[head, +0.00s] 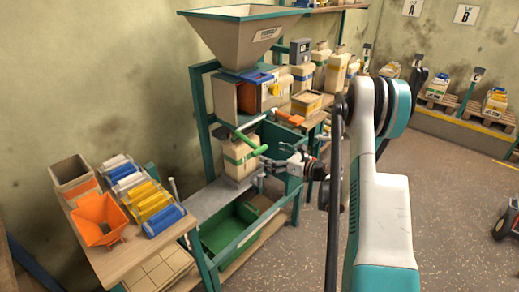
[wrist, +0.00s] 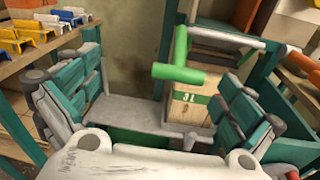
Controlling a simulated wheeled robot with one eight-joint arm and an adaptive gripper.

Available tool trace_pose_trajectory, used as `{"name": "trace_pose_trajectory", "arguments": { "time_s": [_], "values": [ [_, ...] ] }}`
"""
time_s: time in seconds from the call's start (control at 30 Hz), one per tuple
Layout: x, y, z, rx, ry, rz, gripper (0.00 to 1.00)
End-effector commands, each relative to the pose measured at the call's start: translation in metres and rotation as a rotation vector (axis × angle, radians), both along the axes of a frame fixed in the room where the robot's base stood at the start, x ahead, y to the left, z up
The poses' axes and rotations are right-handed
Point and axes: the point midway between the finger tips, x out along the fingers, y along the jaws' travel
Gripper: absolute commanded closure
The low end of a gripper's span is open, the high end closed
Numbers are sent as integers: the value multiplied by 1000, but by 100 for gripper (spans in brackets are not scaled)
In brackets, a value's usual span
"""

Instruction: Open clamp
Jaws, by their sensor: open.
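A green T-shaped handle (head: 250,143), seemingly the clamp's handle, crosses in front of a beige container (head: 238,162) under the hopper machine. In the wrist view, the green handle (wrist: 181,68) stands beyond my fingers, slightly right of centre, and partly covers the container (wrist: 190,107) marked "31". My gripper (head: 283,162) is open and empty, to the right of the container. In the wrist view, the two teal fingers of my gripper (wrist: 155,100) are spread wide, with the handle apart from both. The clamp's joint with the container is hard to make out.
A hopper (head: 243,38) stands above. An orange handle (head: 287,117) sits right of the green one. The grey shelf (head: 205,199) and green frame surround the container. A side table (head: 128,262) with coloured parts stands left. Floor on the right is mostly clear.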

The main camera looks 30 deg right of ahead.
Motion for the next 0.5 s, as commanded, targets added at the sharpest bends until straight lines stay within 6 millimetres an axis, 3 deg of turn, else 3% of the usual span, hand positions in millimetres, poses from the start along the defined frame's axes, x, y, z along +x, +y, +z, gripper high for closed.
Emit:
{"name": "trace_pose_trajectory", "arguments": {
  "time_s": [0.1,0.2,0.37,0.5],
  "values": [
    [-9,-23,-21,66,-16,-33,0],
    [-14,-32,-30,99,-25,-46,0],
    [-10,-33,-35,117,-29,-52,0],
    [7,-25,-35,116,-28,-49,0]
  ]
}}
